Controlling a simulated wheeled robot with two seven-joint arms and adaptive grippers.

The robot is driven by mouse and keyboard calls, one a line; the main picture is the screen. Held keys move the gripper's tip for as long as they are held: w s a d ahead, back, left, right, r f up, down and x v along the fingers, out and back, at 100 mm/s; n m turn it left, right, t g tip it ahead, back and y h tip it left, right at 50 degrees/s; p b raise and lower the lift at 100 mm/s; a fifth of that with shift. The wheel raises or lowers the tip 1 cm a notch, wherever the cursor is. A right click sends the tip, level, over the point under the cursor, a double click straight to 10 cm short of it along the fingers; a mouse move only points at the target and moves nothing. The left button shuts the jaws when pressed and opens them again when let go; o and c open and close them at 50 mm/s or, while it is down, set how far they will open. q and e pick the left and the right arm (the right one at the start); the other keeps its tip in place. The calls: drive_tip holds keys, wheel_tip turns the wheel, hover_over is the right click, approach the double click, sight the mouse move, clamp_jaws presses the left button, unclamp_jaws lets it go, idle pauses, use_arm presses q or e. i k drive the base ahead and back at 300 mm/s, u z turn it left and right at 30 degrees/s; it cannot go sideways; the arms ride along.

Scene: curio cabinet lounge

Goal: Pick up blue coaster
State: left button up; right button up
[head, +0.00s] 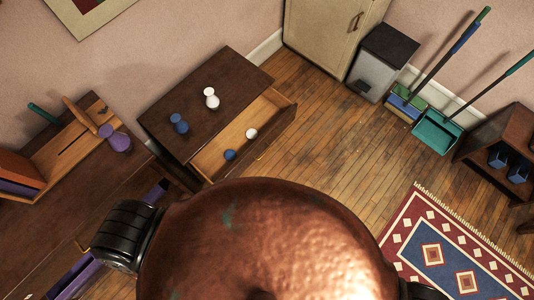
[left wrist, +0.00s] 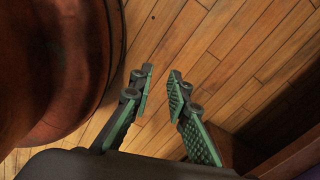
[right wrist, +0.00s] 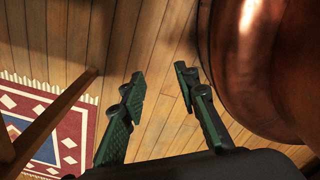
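I cannot pick out a clearly flat blue coaster in any view. Small blue things show in the head view: a rounded blue piece (head: 179,123) on the dark cabinet top, a blue round piece (head: 229,155) in the open drawer, and dark blue items (head: 497,156) in the shelf unit at the right. My left gripper (left wrist: 158,82) is open and empty above the wooden floor, beside my copper-coloured body. My right gripper (right wrist: 157,77) is open and empty above the floor on the other side. Neither touches anything. Both grippers are hidden in the head view.
The dark cabinet (head: 160,105) has its drawer (head: 275,122) pulled out, with a white piece (head: 251,133) inside. A white piece (head: 211,98) stands on top. A patterned rug (head: 420,215) lies right. A brown desk (head: 60,215) stands left. Open floor lies between cabinet and rug.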

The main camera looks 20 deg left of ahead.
sight(229, 155)
drive_tip(key=z, duration=1.05)
drive_tip(key=k, duration=1.1)
drive_tip(key=u, duration=1.2)
